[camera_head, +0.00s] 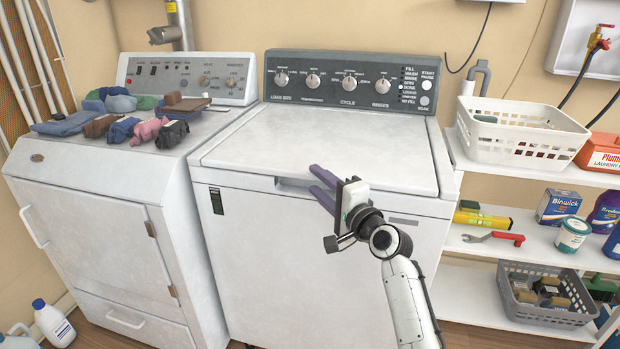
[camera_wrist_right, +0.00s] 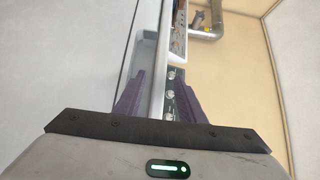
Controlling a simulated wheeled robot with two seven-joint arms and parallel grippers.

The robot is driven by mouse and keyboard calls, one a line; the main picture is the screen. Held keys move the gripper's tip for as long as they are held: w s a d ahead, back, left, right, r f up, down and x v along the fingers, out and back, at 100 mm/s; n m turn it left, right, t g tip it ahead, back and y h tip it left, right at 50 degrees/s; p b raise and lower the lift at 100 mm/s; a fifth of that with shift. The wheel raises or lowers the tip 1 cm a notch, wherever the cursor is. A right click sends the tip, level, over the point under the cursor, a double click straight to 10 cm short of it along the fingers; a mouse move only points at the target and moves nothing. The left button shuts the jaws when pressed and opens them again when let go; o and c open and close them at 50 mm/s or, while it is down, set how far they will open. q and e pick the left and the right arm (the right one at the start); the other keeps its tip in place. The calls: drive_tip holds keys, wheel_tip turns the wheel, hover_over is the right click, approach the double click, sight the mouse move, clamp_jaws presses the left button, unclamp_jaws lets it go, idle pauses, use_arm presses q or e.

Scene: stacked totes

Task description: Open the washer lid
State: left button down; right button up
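The washer (camera_head: 270,260) is the white top-loading machine in the middle, with a dark control panel. Its lid (camera_head: 310,140) lies flat and looks shut. A notch (camera_head: 287,184) is set under the lid's front edge. My right gripper (camera_head: 318,184) is at that front edge, right of the notch, with its purple fingers pointing left. In the right wrist view, the gripper's fingers (camera_wrist_right: 160,90) are apart, with the white lid edge (camera_wrist_right: 160,60) running between them in the picture. I cannot tell whether they touch it. My left gripper is not in view.
A dryer (camera_head: 95,200) with folded clothes (camera_head: 120,118) on top stands at left. At right, shelves (camera_head: 520,180) hold a white basket (camera_head: 515,145), a detergent box (camera_head: 557,207) and a grey basket (camera_head: 520,310). The lid top is clear.

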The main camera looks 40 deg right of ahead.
sight(313, 178)
drive_tip(key=shift+w+d, duration=0.2)
drive_tip(key=shift+w, duration=2)
clamp_jaws()
